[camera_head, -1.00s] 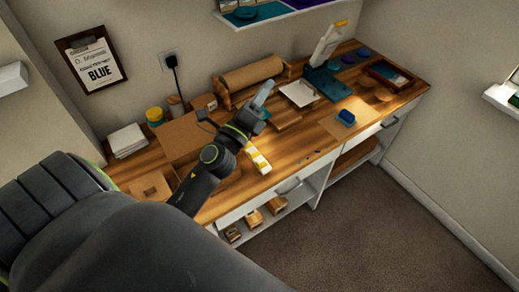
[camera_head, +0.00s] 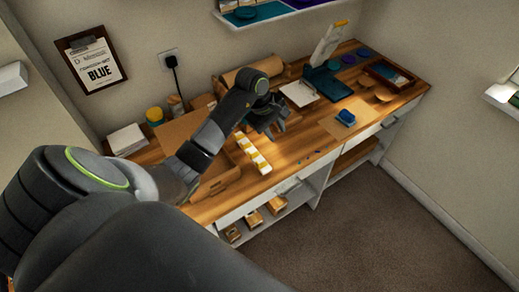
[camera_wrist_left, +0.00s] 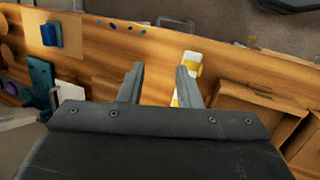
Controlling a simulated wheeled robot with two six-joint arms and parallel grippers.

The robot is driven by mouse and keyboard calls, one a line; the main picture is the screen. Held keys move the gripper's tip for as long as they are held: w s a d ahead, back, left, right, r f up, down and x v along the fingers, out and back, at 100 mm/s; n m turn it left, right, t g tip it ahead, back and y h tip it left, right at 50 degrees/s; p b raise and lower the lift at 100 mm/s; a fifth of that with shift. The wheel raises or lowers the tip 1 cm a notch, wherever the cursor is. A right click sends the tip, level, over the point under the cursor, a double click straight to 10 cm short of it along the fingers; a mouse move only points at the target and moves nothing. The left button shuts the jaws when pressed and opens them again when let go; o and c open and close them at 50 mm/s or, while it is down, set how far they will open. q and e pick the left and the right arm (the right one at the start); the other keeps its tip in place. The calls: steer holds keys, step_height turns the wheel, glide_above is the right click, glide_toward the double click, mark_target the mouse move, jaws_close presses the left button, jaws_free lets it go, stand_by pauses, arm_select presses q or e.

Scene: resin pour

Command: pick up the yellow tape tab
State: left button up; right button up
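A white strip with several yellow tape tabs (camera_head: 253,153) lies on the wooden bench, near its front edge. It also shows in the left wrist view (camera_wrist_left: 192,62), partly hidden behind a finger. I cannot tell which tab is the one named. My left gripper (camera_head: 276,132) is above the bench just right of the strip, fingers pointing down. In the left wrist view the gripper (camera_wrist_left: 160,72) has its two fingers apart with bare wood between them, and the strip is beside the right-hand finger. My right gripper is not in view.
A blue block (camera_head: 346,116) sits on a brown sheet to the right. A teal stand (camera_head: 327,84) and white pad (camera_head: 299,93) are farther back. A roll of brown paper (camera_head: 246,74) is behind my left arm. Small coloured bits (camera_head: 305,160) lie near the front edge.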

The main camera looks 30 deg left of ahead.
arm_select(q)
steer(key=s+a+g+y, duration=0.2)
steer(key=a+g+y, duration=0.1)
steer(key=a, duration=0.3)
steer(key=b, duration=1.3)
glide_toward(262, 163)
steer(key=shift+s+a+f+m, duration=0.15)
steer(key=shift+s+a+f, duration=0.2)
steer(key=shift+s, duration=0.15)
steer(key=shift+s+a+f+m, duration=0.2)
steer(key=shift+s+f, duration=0.15)
steer(key=shift+s, duration=0.15)
steer(key=f, duration=0.2)
steer(key=d+f+p, duration=0.1)
steer(key=f, duration=0.1)
steer(key=shift+s, duration=0.35)
steer(key=shift+a+f, duration=0.1)
steer(key=shift+f, duration=0.25)
jaws_close()
